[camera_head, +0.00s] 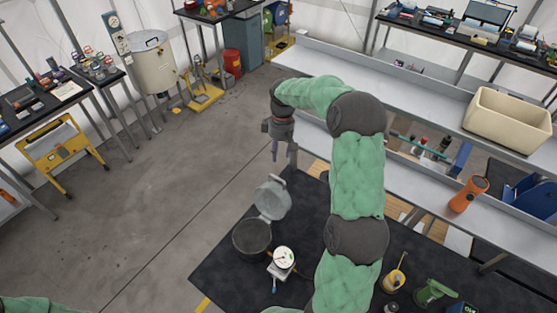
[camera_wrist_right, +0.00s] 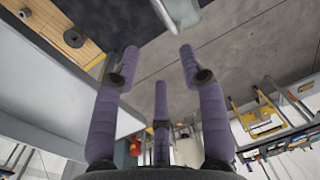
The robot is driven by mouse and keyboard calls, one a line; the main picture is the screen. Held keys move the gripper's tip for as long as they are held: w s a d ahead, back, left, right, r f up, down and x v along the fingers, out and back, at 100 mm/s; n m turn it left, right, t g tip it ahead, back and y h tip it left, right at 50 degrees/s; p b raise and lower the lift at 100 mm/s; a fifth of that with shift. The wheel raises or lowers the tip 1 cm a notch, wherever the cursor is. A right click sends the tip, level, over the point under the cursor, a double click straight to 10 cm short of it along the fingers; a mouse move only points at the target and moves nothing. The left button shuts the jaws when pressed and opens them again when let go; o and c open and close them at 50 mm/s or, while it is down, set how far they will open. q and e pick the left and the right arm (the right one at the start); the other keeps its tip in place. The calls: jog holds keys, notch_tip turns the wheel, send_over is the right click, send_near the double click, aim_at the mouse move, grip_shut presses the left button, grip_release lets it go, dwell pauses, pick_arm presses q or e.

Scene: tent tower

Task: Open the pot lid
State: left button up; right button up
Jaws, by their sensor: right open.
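A grey metal pot (camera_head: 252,240) stands on the black mat, its round mouth uncovered. Its grey lid (camera_head: 272,198) is tilted up at the pot's back right edge, apparently joined to it there. My right gripper (camera_head: 283,157) points down above and behind the lid, apart from it, with its fingers spread and empty. In the right wrist view the purple fingers (camera_wrist_right: 160,70) are apart, and a grey piece, probably the lid (camera_wrist_right: 178,12), shows at the top edge beyond them. My left gripper is out of view; only a bit of my left arm shows at the lower left.
A small device with a white dial (camera_head: 283,258) stands right beside the pot on the black mat (camera_head: 215,275). A long grey bench (camera_head: 410,165) runs to the right, with an orange tool (camera_head: 468,194) and a beige bin (camera_head: 507,120).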

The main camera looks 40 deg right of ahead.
jog(key=f, duration=0.2)
jog(key=a+f+p, duration=0.1)
jog(key=f, duration=0.2)
jog(key=s+f+p, duration=0.1)
jog(key=f, duration=0.2)
jog(key=shift+a+f, duration=0.1)
jog(key=shift+a, duration=0.05)
jog(key=shift+s+a+f, duration=0.15)
jog(key=shift+a+f, duration=0.1)
jog(key=shift+f, duration=0.35)
jog(key=shift+d+f, duration=0.1)
jog(key=shift+f, duration=0.25)
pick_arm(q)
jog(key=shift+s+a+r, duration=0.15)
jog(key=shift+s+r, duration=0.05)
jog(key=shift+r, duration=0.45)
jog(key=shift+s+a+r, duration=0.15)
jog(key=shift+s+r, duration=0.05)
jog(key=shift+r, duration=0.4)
pick_arm(e)
grip_shut()
